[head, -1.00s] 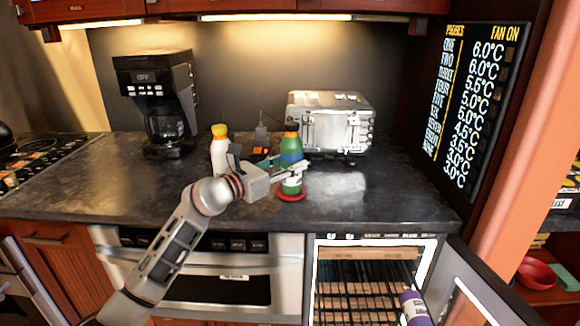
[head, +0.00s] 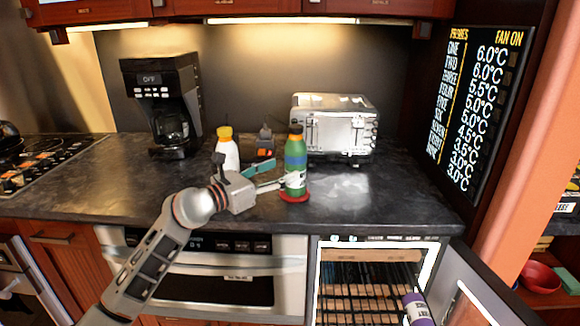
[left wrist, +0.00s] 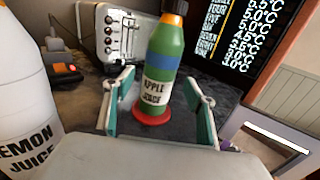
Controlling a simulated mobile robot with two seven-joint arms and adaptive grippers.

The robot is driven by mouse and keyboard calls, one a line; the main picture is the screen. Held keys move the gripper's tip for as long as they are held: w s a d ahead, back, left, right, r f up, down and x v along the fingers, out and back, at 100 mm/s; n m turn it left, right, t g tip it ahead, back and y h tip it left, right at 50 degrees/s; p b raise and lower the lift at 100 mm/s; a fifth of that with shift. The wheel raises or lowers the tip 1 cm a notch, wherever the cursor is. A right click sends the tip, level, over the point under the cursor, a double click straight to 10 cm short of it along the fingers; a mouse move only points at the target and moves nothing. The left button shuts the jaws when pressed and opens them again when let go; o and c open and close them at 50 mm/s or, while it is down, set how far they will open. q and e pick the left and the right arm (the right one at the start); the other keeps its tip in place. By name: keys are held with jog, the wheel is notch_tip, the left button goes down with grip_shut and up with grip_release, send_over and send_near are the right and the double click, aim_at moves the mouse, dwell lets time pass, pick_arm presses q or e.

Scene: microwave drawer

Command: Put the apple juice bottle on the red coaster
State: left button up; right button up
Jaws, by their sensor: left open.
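The apple juice bottle (head: 295,160), green with a blue band and dark cap, stands upright on the red coaster (head: 303,198) on the counter. In the left wrist view the bottle (left wrist: 165,62) shows its "APPLE JUICE" label, and its base is on the coaster (left wrist: 152,117). My left gripper (head: 276,176) is open at the bottle's left side. In the left wrist view its fingers (left wrist: 162,103) are spread, with the bottle seen between them and a gap on each side.
A lemon juice bottle (left wrist: 25,95) stands close to the left gripper's left. A dark item with an orange part (head: 265,145) is behind the gripper. A toaster (head: 333,128) stands behind the apple juice.

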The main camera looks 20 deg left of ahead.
pick_arm(q)
jog(key=v, duration=0.6)
jog(key=shift+s, duration=0.15)
jog(key=shift+s+a, duration=0.15)
pick_arm(e)
jog(key=shift+w+r, duration=0.2)
jog(key=shift+w, duration=0.1)
jog(key=shift+w, duration=0.1)
jog(key=shift+d, duration=0.1)
